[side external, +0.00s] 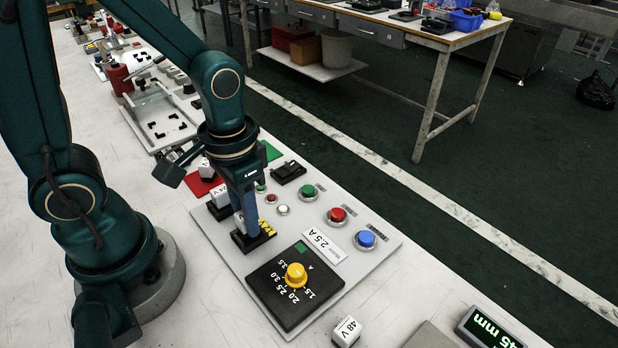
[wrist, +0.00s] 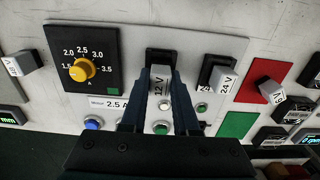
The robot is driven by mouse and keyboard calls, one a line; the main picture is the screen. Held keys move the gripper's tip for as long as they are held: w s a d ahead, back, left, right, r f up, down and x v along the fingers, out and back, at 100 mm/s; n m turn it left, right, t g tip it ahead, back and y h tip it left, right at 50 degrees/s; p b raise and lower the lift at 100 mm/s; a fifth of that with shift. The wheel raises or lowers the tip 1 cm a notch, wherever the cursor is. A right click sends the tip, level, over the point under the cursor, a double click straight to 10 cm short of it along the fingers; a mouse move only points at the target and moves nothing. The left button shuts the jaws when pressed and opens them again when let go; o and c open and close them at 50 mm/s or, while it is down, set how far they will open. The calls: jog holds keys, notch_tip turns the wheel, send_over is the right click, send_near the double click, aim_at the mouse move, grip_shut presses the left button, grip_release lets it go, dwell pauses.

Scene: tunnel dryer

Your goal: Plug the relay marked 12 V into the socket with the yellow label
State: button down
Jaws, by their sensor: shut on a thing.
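My gripper (side external: 241,218) is shut on the white relay marked 12 V (wrist: 163,82), with a blue finger on each side of it. It also shows in the wrist view (wrist: 160,85). The relay is at the black socket with the yellow label (side external: 267,229), which shows behind the relay in the wrist view (wrist: 161,56). I cannot tell whether the relay is fully seated or just above the socket. The yellow label is hidden in the wrist view. The fingers hide most of the relay (side external: 238,223) in the side view.
A relay marked 24 V (wrist: 224,82) stands in the neighbouring socket. A 48 V relay (side external: 347,331) lies near the panel's front. A yellow dial (side external: 296,275) and several buttons (side external: 366,239) surround the socket.

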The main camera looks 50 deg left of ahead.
jog(key=shift+f, duration=0.7)
jog(key=c, duration=0.6)
grip_release()
jog(key=shift+r, duration=2.6)
